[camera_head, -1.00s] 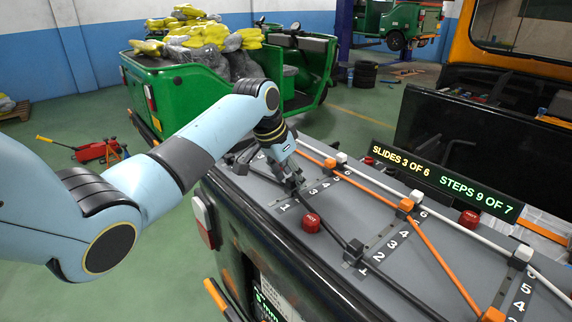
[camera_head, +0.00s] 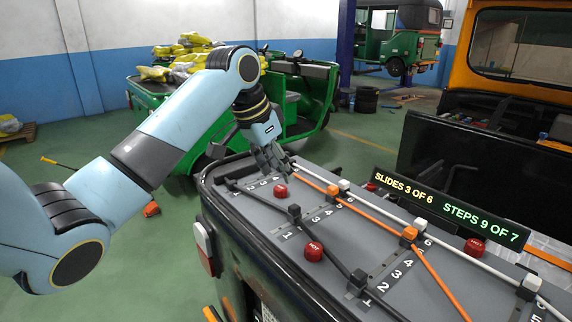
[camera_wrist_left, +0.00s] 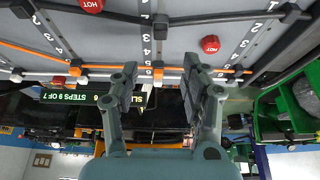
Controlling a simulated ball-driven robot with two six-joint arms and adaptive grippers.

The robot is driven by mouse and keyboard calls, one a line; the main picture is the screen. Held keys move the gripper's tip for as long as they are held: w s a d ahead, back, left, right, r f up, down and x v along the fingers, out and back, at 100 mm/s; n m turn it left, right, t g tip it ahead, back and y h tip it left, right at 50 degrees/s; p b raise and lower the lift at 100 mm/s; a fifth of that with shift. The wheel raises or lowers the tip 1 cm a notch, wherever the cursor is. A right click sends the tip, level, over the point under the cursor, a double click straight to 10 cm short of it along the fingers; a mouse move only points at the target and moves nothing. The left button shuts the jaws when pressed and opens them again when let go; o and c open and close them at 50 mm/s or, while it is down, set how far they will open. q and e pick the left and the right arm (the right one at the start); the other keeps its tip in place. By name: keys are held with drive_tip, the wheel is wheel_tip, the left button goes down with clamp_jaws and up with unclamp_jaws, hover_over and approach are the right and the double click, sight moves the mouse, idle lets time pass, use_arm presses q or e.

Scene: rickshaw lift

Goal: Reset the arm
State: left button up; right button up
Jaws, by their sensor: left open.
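My left gripper (camera_head: 270,158) is open and empty above the far end of the grey slider panel (camera_head: 262,228) in the head view. In the left wrist view its two fingers (camera_wrist_left: 155,92) stand wide apart with nothing between them. My left arm is raised and bent at the elbow. No right arm or right gripper shows.
The panel carries black, orange and white rods with sliders, such as a black slider (camera_head: 295,211) and an orange one (camera_head: 409,234). Red HOT knobs (camera_head: 313,252) stick up between them. A sign (camera_head: 450,209) reads "SLIDES 3 OF 6, STEPS 9 OF 7". A green rickshaw (camera_head: 318,90) stands behind.

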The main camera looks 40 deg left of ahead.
use_arm(q)
drive_tip(key=s+d+f, duration=0.5)
drive_tip(key=s+f, duration=0.4)
drive_tip(key=s, duration=0.4)
drive_tip(key=s+d+n+y, duration=0.2)
drive_tip(key=s, duration=1.5)
drive_tip(key=s+a+f+g+b, duration=0.15)
drive_tip(key=f+b, duration=0.45)
drive_tip(key=f, duration=1.4)
drive_tip(key=s+a+f+g+b, duration=0.15)
drive_tip(key=f+b, duration=0.45)
drive_tip(key=f, duration=1.5)
drive_tip(key=s+f+b, duration=0.7)
drive_tip(key=s+f, duration=1)
drive_tip(key=f, duration=0.3)
drive_tip(key=shift+s+f+n, duration=0.35)
drive_tip(key=shift+n, duration=0.05)
